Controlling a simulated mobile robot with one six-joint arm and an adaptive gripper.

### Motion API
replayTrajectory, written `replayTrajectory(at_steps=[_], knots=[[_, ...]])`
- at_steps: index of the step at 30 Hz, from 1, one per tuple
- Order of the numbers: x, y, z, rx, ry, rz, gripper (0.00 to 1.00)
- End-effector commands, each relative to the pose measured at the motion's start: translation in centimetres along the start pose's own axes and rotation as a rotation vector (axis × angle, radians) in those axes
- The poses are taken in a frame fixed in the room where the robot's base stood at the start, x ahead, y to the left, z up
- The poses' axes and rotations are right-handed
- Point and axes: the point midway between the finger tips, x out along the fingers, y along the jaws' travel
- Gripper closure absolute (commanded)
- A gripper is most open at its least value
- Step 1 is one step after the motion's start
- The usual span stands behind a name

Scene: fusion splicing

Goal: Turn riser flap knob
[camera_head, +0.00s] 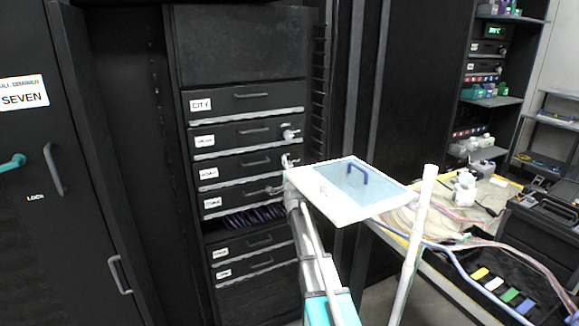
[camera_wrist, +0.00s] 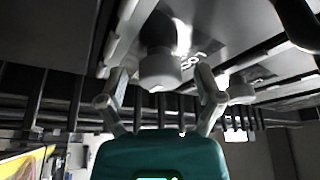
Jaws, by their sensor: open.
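In the wrist view a pale grey round knob (camera_wrist: 160,70) stands out from a dark panel face. My gripper (camera_wrist: 161,84) is open, with one finger on each side of this knob and visible gaps between. A second, similar knob (camera_wrist: 240,91) shows beyond the right finger. In the head view, small knobs (camera_head: 289,133) sit at the right end of drawer fronts in the black rack. I cannot tell which label belongs to the knob between my fingers.
A worktable (camera_head: 460,300) with cables and a black case stands at right. A tall black cabinet (camera_head: 40,150) stands at left.

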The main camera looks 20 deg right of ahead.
Motion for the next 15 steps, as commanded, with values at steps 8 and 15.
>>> replayTrajectory(at_steps=[8, 15], knots=[[-0.03, 0.01, -0.01, 0.000, 0.000, 0.000, 0.30], [-0.03, 0.01, -0.01, 0.000, 0.000, 0.000, 0.75]])
